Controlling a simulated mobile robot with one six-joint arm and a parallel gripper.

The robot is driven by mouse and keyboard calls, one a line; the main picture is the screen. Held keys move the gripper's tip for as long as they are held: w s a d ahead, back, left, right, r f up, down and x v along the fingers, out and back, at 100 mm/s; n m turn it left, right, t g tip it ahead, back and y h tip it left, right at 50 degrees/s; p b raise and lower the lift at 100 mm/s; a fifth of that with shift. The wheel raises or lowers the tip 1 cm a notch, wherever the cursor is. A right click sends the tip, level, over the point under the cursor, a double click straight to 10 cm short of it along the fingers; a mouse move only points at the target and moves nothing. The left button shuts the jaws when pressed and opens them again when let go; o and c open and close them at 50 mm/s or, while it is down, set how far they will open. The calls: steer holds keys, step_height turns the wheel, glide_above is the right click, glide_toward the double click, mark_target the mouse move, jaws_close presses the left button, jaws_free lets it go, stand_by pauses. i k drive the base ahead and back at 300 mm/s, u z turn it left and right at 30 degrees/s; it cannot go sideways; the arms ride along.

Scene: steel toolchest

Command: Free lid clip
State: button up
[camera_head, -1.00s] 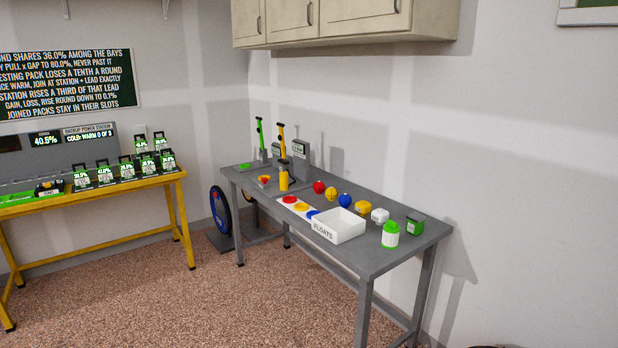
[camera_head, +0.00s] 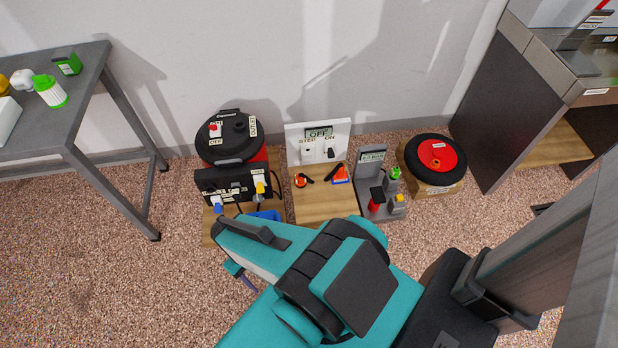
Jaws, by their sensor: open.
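A round canister with a black lid (camera_head: 228,146) over a red body stands on the floor against the wall in the head view. The lid carries a red-and-white switch marked OFF (camera_head: 215,130) and a round port. In front of it is a black box (camera_head: 225,184) with white lettering too small to read. A blue piece (camera_head: 217,207) and a yellow piece (camera_head: 260,188) sit at its front. I cannot tell which part is the lid clip. My teal arm crosses the lower middle and covers the area below the box. My gripper's fingers are not visible.
A grey table (camera_head: 88,70) stands left, a dark cabinet (camera_head: 505,120) right. Floor at left is clear.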

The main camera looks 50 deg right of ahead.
mark_target(260, 187)
steer(key=u, duration=0.95)
steer(key=k, duration=0.1)
steer(key=z, duration=2.65)
steer(key=k, duration=0.9)
steer(key=u, duration=0.75)
